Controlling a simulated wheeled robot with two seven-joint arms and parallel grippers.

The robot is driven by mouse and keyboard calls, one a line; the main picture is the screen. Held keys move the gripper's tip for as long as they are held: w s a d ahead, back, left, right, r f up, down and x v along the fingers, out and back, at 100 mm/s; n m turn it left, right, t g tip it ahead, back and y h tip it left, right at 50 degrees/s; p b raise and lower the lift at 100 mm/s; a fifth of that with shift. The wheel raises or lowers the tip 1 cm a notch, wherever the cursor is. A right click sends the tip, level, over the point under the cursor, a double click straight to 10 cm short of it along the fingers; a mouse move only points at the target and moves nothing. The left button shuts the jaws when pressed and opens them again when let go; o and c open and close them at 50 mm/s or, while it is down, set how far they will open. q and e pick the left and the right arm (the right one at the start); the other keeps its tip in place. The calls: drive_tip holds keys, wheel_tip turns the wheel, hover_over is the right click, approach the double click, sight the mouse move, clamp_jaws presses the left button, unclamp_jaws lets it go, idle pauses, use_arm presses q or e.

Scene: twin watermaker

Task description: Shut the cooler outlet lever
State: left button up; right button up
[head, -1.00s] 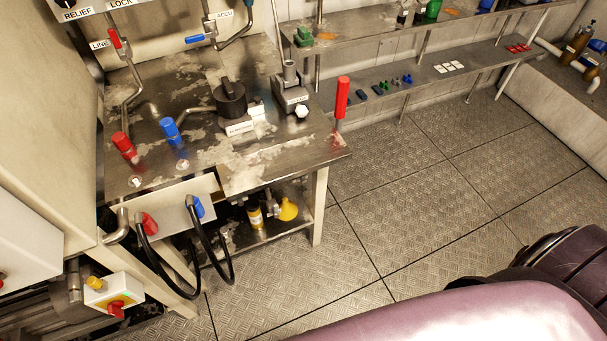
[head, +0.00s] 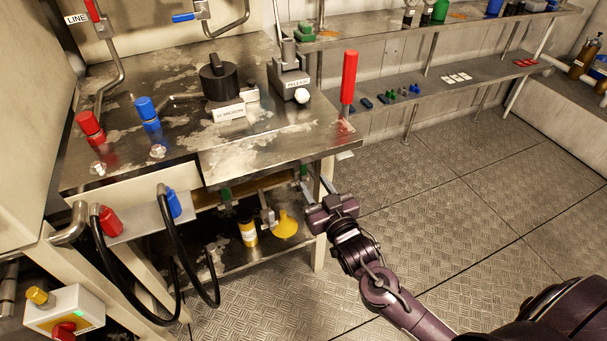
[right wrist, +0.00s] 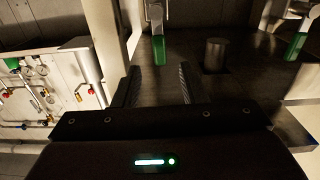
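My right gripper (head: 317,186) is beside the front right table leg, near the edge of the workbench (head: 270,165). In the right wrist view its two fingers (right wrist: 158,83) are apart with nothing between them. A green-handled lever (right wrist: 158,48) hangs down ahead of the fingertips, apart from them. A second green handle (right wrist: 295,46) hangs at the right. No label is readable on either, so I cannot tell which is the cooler outlet lever. In the head view a bit of green (head: 225,194) shows under the bench top, mostly hidden. My left gripper is not in view.
A yellow funnel-shaped part (head: 285,225) and a yellow canister (head: 247,232) are on the lower shelf (head: 205,265). Black hoses (head: 172,240) loop at the front left. A red upright handle (head: 349,78) stands at the bench's right corner. The floor at right is clear.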

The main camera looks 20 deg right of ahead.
sight(304, 169)
drive_tip(key=w+b, duration=0.1)
drive_tip(key=w, duration=0.6)
drive_tip(key=shift+w+a, duration=0.15)
drive_tip(key=shift+w, duration=0.05)
clamp_jaws()
